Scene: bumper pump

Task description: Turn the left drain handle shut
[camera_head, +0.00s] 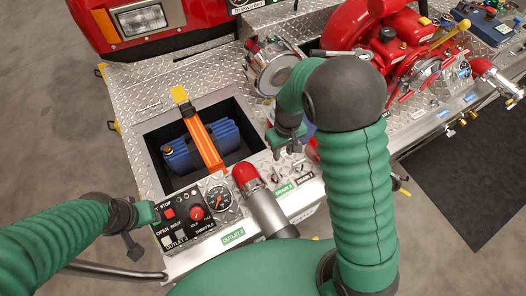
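A green label (283,190), which seems to read drain, sits on the panel's front edge beside a dark label (304,177). The drain handle itself is too small and covered to make out clearly. My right gripper (287,148) points down just above the panel behind these labels. Its dark fingers look apart, with nothing seen between them. My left gripper (136,240) is at the left, beside the black control box, seen from the side. Its finger opening cannot be made out.
A red-capped outlet pipe (262,205) and a gauge (219,196) stand near the labels. A black control box (183,217) is at the front left. An open bay holds a blue unit with an orange bar (203,145). Red pump parts (402,52) fill the back right.

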